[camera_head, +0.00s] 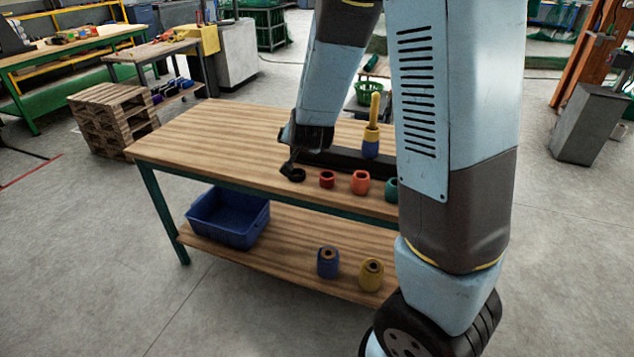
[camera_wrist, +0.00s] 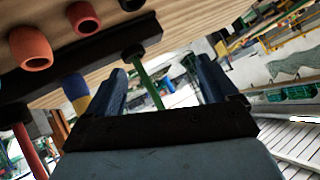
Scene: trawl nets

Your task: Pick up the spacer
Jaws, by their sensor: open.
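Several short hollow pieces stand in a row on the wooden table (camera_head: 215,125): a low black ring (camera_head: 297,175), a red ring (camera_head: 327,179), an orange-red sleeve (camera_head: 361,183) and a green one (camera_head: 391,189), partly behind my arm. Which is the spacer, I cannot tell. My gripper (camera_head: 289,165) is open, close to the black ring. In the wrist view my gripper (camera_wrist: 161,70) shows two spread fingers with a green post (camera_wrist: 150,82) between them in the picture; its depth is unclear. The black ring (camera_wrist: 131,4) is cut off at the top edge.
A dark bar (camera_head: 345,157) behind the row carries an upright yellow post (camera_head: 375,106) with yellow and blue sleeves. The lower shelf holds a blue bin (camera_head: 228,217), a blue piece (camera_head: 327,263) and a yellow piece (camera_head: 371,274). The table's left half is clear.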

